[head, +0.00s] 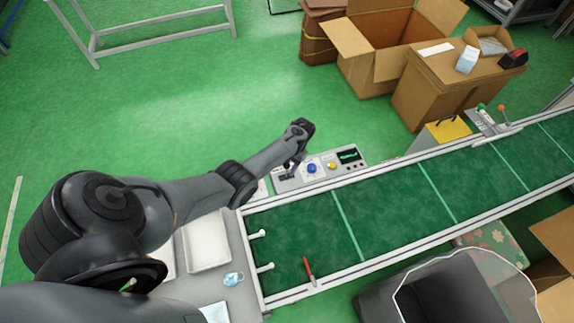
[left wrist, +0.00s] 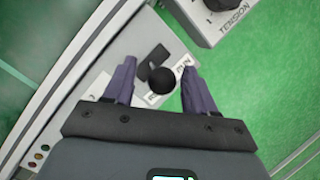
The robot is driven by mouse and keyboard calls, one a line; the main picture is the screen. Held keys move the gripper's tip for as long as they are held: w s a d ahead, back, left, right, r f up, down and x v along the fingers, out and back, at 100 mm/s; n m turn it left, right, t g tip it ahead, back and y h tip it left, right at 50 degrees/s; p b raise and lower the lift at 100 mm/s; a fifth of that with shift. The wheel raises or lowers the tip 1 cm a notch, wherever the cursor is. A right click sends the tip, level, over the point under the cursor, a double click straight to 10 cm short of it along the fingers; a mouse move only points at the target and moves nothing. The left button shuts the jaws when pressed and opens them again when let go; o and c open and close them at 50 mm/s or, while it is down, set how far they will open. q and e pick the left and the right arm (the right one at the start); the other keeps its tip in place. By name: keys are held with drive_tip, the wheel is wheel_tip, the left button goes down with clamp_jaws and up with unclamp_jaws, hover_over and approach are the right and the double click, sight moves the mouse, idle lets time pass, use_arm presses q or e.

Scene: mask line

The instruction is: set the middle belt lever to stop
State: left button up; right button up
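The knob appears to be between the fingers, with a gap on each side. A dark slotted base and partly covered lettering show beside it. Which setting the lever points to I cannot tell. My right gripper is not in view.
The green belt (head: 390,208) runs right from the panel. A box marked TENSION (left wrist: 208,35) is near the gripper. A red pen-like item (head: 309,271) lies on the belt.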

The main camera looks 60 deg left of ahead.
use_arm(q)
drive_tip(key=shift+s, duration=0.1)
drive_tip(key=shift+w+r, duration=0.2)
drive_tip(key=shift+r, duration=0.35)
drive_tip(key=p+v, duration=0.2)
drive_tip(key=v, duration=0.7)
drive_tip(key=shift+w+r, duration=0.2)
drive_tip(key=shift+r, duration=0.05)
